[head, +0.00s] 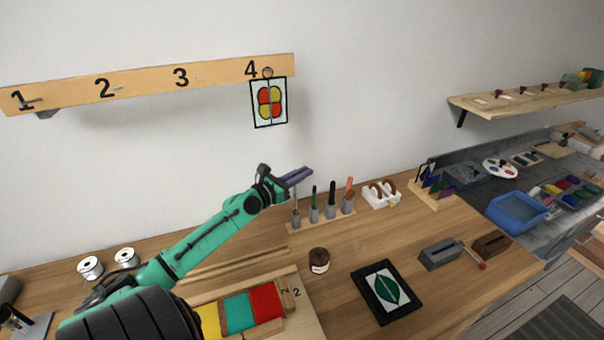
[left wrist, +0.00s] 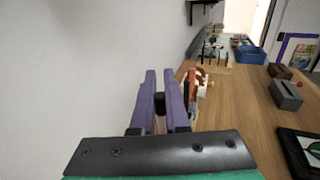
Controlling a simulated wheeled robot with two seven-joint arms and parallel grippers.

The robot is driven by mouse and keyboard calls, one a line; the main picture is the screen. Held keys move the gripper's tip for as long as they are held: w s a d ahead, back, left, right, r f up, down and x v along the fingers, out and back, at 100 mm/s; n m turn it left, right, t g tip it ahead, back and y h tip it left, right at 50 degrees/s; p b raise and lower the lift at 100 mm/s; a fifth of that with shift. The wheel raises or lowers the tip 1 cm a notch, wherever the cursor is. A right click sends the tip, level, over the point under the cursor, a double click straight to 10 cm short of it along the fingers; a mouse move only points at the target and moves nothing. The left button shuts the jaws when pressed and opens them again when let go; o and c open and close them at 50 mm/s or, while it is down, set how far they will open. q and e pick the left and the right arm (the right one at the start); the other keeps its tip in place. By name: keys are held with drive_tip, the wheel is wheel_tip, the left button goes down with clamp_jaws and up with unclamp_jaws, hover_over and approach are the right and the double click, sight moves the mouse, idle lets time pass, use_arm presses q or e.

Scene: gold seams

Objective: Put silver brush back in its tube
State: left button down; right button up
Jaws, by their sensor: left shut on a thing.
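My left gripper (head: 299,174) is over the left end of a wooden rack (head: 322,224) of grey tubes, its purple fingers shut on the silver brush (head: 296,197). The brush hangs upright as a thin grey shaft below the fingers, in line with the leftmost tube (head: 296,217). I cannot tell whether its lower end is inside that tube. The other tubes hold a green, a black and an orange-red tool (head: 349,189). In the left wrist view the fingers (left wrist: 159,78) hide most of the rack. My right gripper is not in view.
A white holder with brown rolls (head: 382,193) stands right of the rack. A small brown jar (head: 318,261) and a framed leaf panel (head: 387,291) lie nearer. A numbered peg rail (head: 150,83) is on the wall behind. The table between rack and jar is clear.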

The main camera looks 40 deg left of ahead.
use_arm(q)
drive_tip(key=shift+f+b, duration=1.55)
drive_tip(key=shift+f, duration=0.25)
drive_tip(key=shift+r, duration=0.1)
drive_tip(key=shift+f+b, duration=0.8)
drive_tip(key=shift+f, duration=0.4)
idle(0.5)
